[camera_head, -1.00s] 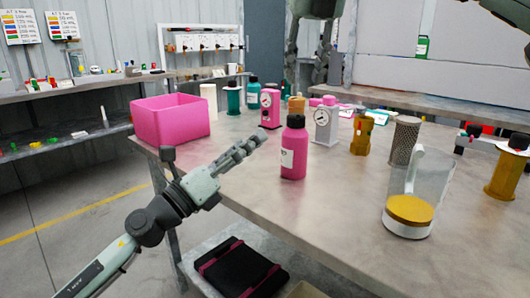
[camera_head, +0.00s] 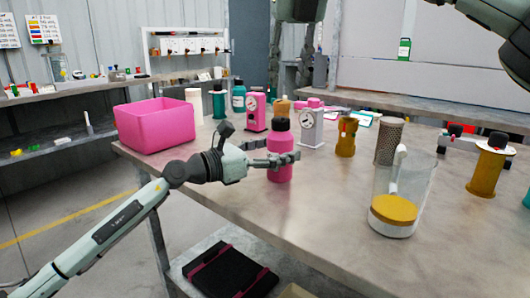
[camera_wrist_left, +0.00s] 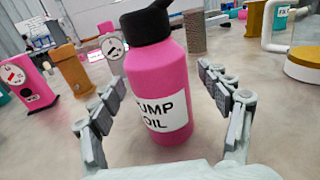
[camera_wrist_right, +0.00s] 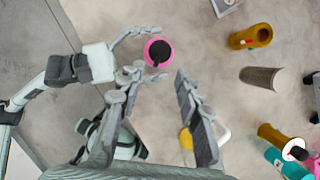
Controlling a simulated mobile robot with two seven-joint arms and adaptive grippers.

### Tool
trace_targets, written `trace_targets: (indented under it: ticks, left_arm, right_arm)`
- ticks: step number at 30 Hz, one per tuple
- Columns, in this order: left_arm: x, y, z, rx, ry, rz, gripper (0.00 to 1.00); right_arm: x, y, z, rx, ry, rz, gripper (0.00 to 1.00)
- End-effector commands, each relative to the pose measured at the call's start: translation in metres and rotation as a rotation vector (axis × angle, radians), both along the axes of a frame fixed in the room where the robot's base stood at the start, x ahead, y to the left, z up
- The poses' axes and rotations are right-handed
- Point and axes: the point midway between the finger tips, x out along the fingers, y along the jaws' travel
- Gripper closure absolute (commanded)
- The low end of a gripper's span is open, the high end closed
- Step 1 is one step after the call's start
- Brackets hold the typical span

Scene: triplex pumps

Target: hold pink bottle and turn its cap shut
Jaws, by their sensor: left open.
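The pink bottle (camera_head: 279,172) stands upright near the table's front edge. Its black cap (camera_head: 280,124) sits on its neck; whether it is fully tight cannot be told. My left gripper (camera_head: 284,159) is open, its fingers on either side of the bottle body. In the left wrist view the bottle (camera_wrist_left: 158,75), with a "PUMP OIL" label, stands between the fingers, with gaps showing on both sides. My right gripper (camera_wrist_right: 158,82) is open and empty, above the table. Its wrist view looks down on the black cap (camera_wrist_right: 160,51), just beyond its fingertips.
A pink bin (camera_head: 155,126) stands at the table's left corner. A white gauge (camera_head: 311,130) and a pink gauge (camera_head: 256,112) stand behind the bottle.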

Motion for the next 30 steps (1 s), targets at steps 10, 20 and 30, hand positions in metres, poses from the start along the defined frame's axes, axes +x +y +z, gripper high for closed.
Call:
trace_targets:
  ticks: [10, 20, 30]
  left_arm:
    - [0.004, -0.005, 0.000, -0.001, -0.001, 0.001, 0.23]
    - [0.004, -0.004, 0.000, -0.001, -0.001, 0.001, 0.62]
    - [0.003, -0.004, 0.000, -0.001, -0.001, 0.001, 0.82]
  right_arm:
    - [0.000, 0.000, 0.000, 0.000, 0.000, 0.000, 0.66]
    - [0.000, 0.000, 0.000, 0.000, 0.000, 0.000, 0.66]
    - [0.002, 0.012, -0.003, 0.026, -0.016, 0.051, 0.46]
